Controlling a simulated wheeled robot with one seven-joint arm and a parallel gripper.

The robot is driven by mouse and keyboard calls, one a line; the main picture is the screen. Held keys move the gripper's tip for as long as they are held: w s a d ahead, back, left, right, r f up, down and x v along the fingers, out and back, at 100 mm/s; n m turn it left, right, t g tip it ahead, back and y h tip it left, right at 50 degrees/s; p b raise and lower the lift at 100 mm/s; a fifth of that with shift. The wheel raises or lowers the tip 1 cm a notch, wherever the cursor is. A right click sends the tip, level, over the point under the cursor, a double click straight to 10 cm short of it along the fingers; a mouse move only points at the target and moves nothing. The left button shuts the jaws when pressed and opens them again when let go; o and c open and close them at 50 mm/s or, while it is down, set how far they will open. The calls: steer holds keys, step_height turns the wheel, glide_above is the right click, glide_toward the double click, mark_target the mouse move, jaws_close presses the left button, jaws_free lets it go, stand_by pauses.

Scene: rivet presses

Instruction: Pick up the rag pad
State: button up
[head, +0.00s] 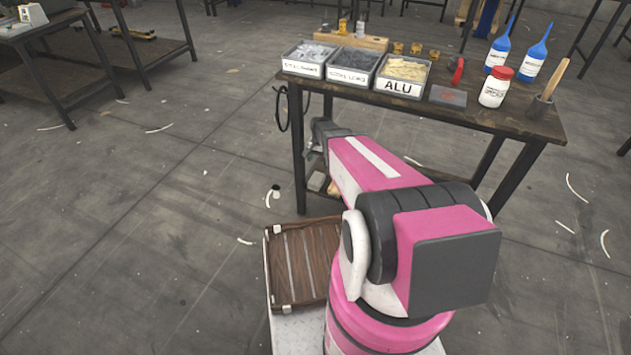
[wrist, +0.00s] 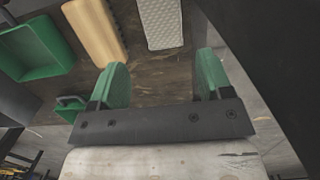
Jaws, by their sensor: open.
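A white quilted pad (wrist: 162,22), which looks like the rag pad, lies on a dark worn surface at the top of the wrist view. Its upper end is cut off by the picture edge. My gripper (wrist: 164,60) is open, with two green fingers apart and nothing between them. The pad is beyond the fingertips, roughly in line with the gap, and does not appear to touch them.
In the head view a workbench (head: 540,125) carries labelled trays (head: 402,88), blue-capped bottles (head: 534,62) and a red-lidded jar (head: 494,92). A wooden crate (head: 273,285) is beside my arm.

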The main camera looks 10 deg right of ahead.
mark_target(316, 178)
steer(key=f, duration=0.8)
steer(key=s+a+f, duration=0.1)
steer(key=f, duration=0.3)
steer(key=shift+r, duration=0.1)
steer(key=c, duration=0.6)
steer(key=shift+c, duration=0.2)
steer(key=shift+r, duration=0.15)
steer(key=shift+r, duration=0.6)
step_height(316, 178, up, 2)
steer(key=shift+r, duration=0.15)
steer(key=s+a, duration=1)
steer(key=s, duration=0.5)
